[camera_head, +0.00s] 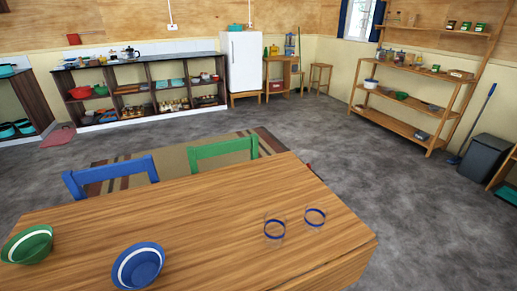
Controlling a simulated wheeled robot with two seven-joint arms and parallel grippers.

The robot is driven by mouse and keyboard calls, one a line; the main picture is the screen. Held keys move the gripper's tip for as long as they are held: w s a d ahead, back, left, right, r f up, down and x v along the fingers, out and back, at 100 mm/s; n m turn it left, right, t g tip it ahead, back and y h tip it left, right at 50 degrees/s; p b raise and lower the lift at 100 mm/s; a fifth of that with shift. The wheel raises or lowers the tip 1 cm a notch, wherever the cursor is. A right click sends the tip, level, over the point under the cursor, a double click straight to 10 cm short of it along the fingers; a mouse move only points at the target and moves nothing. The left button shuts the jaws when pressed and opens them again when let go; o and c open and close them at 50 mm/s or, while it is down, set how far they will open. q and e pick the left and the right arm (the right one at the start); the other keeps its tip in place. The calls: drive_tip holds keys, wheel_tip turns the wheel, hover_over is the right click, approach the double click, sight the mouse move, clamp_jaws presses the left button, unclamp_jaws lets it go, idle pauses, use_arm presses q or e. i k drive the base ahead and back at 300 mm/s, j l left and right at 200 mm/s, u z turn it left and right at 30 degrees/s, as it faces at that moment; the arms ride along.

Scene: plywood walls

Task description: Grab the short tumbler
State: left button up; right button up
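Two clear glasses with blue bands stand on the wooden table (200,225) toward its right end. The left glass (274,229) is nearer to me, and the right glass (315,218) stands close beside it, a little farther back. Both look upright and are see-through, so their heights are hard to compare; I cannot tell for sure which is the short tumbler. Neither of my grippers shows in the head view.
A blue bowl (138,266) and a green bowl (28,245) sit tilted on the table's left part. A blue chair (110,173) and a green chair (222,148) stand at the far edge. The table between bowls and glasses is clear. Shelves (415,95) and a fridge (243,62) stand far back.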

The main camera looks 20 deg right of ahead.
sight(316, 213)
drive_tip(key=z, duration=1.15)
drive_tip(key=l+z, duration=0.15)
drive_tip(key=l, duration=0.15)
